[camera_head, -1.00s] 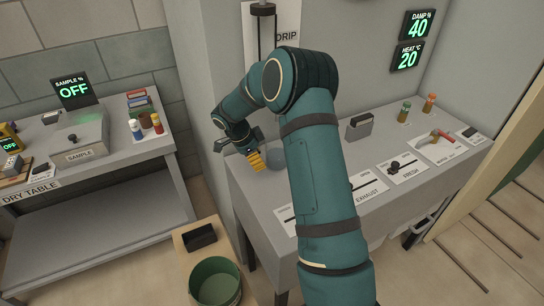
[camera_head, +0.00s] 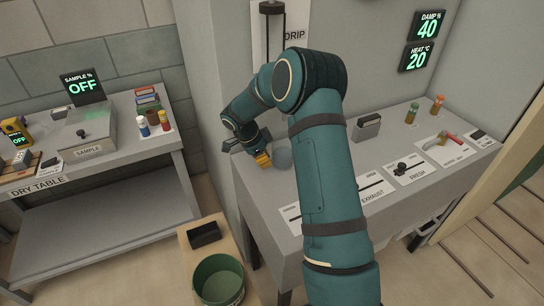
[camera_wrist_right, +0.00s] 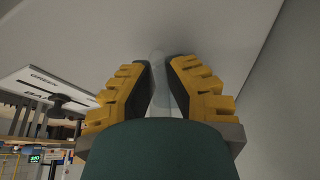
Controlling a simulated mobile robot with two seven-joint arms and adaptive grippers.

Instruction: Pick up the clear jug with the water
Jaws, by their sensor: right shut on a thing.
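The clear jug (camera_head: 283,157) shows as a rounded, pale grey-blue see-through shape on the grey bench, left of my right forearm. My right gripper (camera_head: 264,160), with yellow fingers, is low over the bench against the jug's left side. In the right wrist view, the gripper (camera_wrist_right: 160,75) is shut on the faint see-through jug (camera_wrist_right: 158,60), which shows between the dark finger pads. The jug's full outline and the water in it cannot be made out. My left gripper is not in view.
The grey bench (camera_head: 265,205) carries labelled controls, a dark grey box (camera_head: 366,127) and small bottles (camera_head: 411,113) to the right. A drip fixture (camera_head: 272,35) hangs on the wall behind. A green bucket (camera_head: 218,280) stands below. The dry table (camera_head: 110,165) is at left.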

